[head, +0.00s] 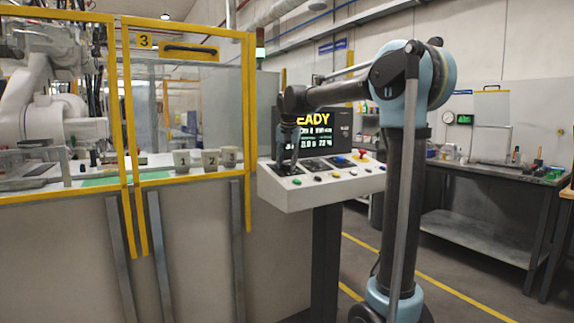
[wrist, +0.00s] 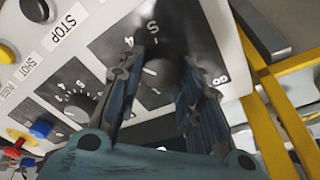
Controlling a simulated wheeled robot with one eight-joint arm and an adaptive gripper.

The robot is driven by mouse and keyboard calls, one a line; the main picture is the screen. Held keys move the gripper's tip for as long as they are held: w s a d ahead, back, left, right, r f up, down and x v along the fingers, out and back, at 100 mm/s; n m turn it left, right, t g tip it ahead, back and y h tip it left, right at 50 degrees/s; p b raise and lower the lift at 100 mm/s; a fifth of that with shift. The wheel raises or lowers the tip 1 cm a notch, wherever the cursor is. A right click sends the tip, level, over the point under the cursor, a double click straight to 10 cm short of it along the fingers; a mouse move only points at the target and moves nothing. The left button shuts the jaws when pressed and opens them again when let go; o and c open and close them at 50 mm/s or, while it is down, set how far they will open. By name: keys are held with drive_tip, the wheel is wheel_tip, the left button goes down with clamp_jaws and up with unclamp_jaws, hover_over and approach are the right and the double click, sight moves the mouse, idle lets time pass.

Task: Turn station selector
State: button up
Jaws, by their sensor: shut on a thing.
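A dark round selector knob (wrist: 160,76) sits on a black dial plate with white numbers around it. My gripper (wrist: 158,88) has its two fingers on either side of this knob and is shut on it, pointing at the panel face. In the head view, my gripper (head: 287,160) is at the left end of the sloped white control panel (head: 285,196); the arm's end hides the knob there. The dial's name cannot be read, and the exact knob setting is unclear.
A second dial knob (wrist: 80,107) lies left of my gripper, with a blue knob (wrist: 41,129) further left. A black button (wrist: 36,10) is beside the STOP label. A screen (head: 312,130) behind the panel reads partly "EADY". Yellow-framed guarding (head: 249,130) stands close left.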

sight(287, 172)
drive_tip(key=m, duration=0.5)
drive_tip(key=shift+w+g+h, duration=0.1)
drive_tip(key=shift+g+h, duration=0.2)
drive_tip(key=m, duration=0.5)
drive_tip(key=shift+d+g, duration=0.1)
drive_tip(key=shift+g, duration=0.3)
drive_tip(key=shift+m, duration=0.3)
drive_tip(key=o, duration=1.1)
drive_tip(key=shift+c, duration=0.2)
drive_tip(key=v, duration=1.2)
